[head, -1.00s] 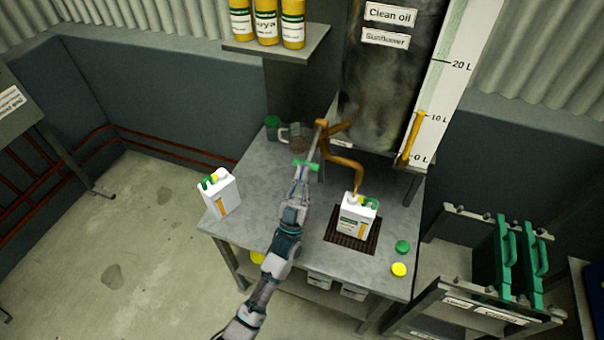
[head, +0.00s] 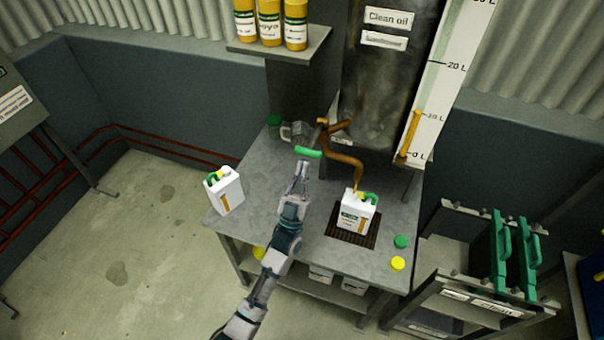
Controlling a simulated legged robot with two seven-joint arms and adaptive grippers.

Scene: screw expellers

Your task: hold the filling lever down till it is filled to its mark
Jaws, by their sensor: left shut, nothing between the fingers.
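The filling lever has a green grip (head: 308,152) and stands in front of the orange tap (head: 323,127) under the tank; its grey bar is mostly hidden. My left gripper (head: 303,168) is shut and empty, just below the green grip in the picture; I cannot tell whether they touch. A white jug (head: 354,218) with a green handle and an orange strip stands upright on the dark grate (head: 340,235), under the spout (head: 358,182). Its fill against a mark is too small to read. My right gripper is out of view.
A second white jug (head: 227,192) stands at the left of the table (head: 270,225). A green cap (head: 401,241) and a yellow cap (head: 397,263) lie at the right. The tank gauge (head: 432,90) shows orange near 10 L. A shelf of yellow bottles hangs above.

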